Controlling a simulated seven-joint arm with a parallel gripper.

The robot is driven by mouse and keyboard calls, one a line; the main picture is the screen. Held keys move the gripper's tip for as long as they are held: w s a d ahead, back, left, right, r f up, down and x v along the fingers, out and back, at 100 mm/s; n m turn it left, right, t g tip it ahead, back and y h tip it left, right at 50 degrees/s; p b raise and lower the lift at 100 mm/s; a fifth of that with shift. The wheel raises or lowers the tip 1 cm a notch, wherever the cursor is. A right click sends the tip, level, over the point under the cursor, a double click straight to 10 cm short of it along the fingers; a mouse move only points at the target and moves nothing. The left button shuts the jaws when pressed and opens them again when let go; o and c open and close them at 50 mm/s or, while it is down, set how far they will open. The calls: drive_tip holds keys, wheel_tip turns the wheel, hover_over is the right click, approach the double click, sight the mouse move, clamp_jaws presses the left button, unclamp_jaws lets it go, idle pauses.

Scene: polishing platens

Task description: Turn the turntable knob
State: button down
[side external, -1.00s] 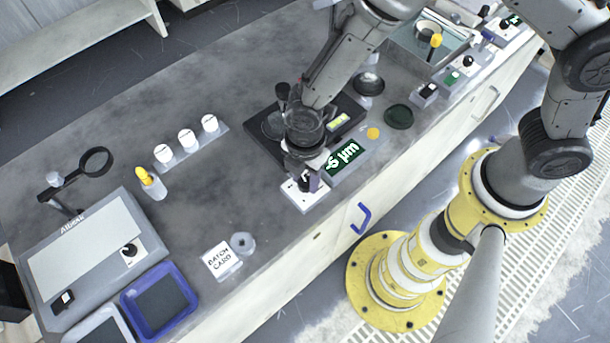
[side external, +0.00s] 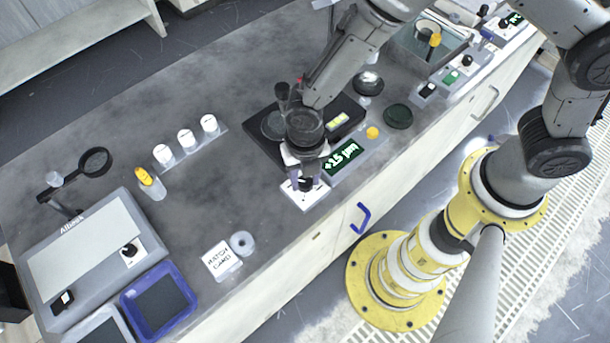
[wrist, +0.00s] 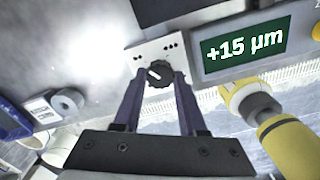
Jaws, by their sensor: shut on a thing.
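The turntable knob (wrist: 158,74) is a dark ridged dial with a pale pointer mark on a white plate (wrist: 145,54) with small dark dots. My gripper (wrist: 158,80) has its two purple fingers shut on the knob, one on each side. In the side external view my gripper (side external: 305,182) points down at the white plate (side external: 297,199) near the counter's front edge and mostly hides the knob. The green display (wrist: 246,43) beside it reads "+15 µm". The same display (side external: 341,157) shows in the side view.
A black platen base (side external: 262,150) stands just behind my gripper. A yellow button (side external: 372,133) and a dark green disc (side external: 398,116) lie to the right. A batch card (side external: 220,258), a blue tray (side external: 160,301) and white-capped bottles (side external: 187,139) are to the left.

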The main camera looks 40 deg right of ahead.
sight(305, 182)
drive_tip(key=n, duration=0.5)
drive_tip(key=shift+r+n, duration=0.1)
drive_tip(key=shift+n, duration=2.4)
drive_tip(key=shift+c, duration=2.3)
unclamp_jaws()
wheel_tip(305, 182, up, 14)
